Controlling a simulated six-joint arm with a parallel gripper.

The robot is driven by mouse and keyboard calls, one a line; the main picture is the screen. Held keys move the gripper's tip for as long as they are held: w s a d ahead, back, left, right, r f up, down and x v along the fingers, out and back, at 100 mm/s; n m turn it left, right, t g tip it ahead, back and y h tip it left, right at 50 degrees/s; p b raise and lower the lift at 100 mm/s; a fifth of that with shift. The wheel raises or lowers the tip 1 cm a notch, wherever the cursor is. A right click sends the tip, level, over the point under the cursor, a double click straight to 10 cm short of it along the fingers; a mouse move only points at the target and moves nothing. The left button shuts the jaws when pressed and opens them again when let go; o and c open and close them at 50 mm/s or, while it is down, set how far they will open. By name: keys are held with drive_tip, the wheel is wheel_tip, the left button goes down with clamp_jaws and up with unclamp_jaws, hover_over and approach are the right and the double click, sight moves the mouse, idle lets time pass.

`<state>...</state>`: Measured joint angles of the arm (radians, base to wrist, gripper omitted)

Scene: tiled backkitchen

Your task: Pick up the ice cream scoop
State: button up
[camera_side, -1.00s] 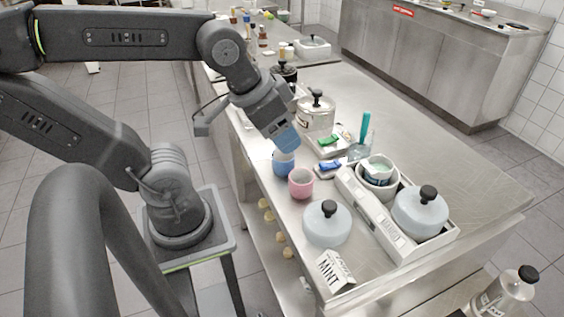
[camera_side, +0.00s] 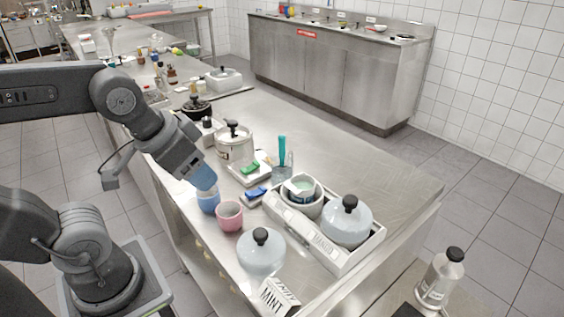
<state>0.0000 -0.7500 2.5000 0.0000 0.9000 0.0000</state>
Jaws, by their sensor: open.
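A teal handle (camera_side: 282,149), which looks like the ice cream scoop's, stands upright in a clear glass (camera_side: 285,167) near the middle of the steel table. The tool's lower end is not clear through the glass. My gripper (camera_side: 206,183), with blue fingers, points down just over a blue cup (camera_side: 208,203) at the table's left side. It is to the left of the teal handle and apart from it. The gripper is open; I cannot tell whether its fingers touch the cup.
A pink cup (camera_side: 229,216) stands beside the blue one. Green and blue items (camera_side: 250,168) lie between cup and glass. A lidded pot (camera_side: 234,146) is behind. A white crate (camera_side: 330,262) holds jars and bowls. A domed jar (camera_side: 261,255) stands in front. The table's right side is clear.

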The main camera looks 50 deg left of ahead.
drive_tip(key=shift+c, duration=1.1)
drive_tip(key=w+a+r+m+g+y, duration=0.1)
drive_tip(key=w+r+m, duration=0.25)
drive_tip(key=w, duration=0.25)
drive_tip(key=w+a+r+m+g, duration=0.1)
drive_tip(key=w+r+m+g, duration=0.1)
drive_tip(key=w+m, duration=0.35)
drive_tip(key=m+g+y, duration=0.2)
drive_tip(key=m+g, duration=0.1)
drive_tip(key=m, duration=0.6)
approach(281, 147)
drive_tip(key=x, duration=1.1)
drive_tip(key=shift+w+a, duration=0.4)
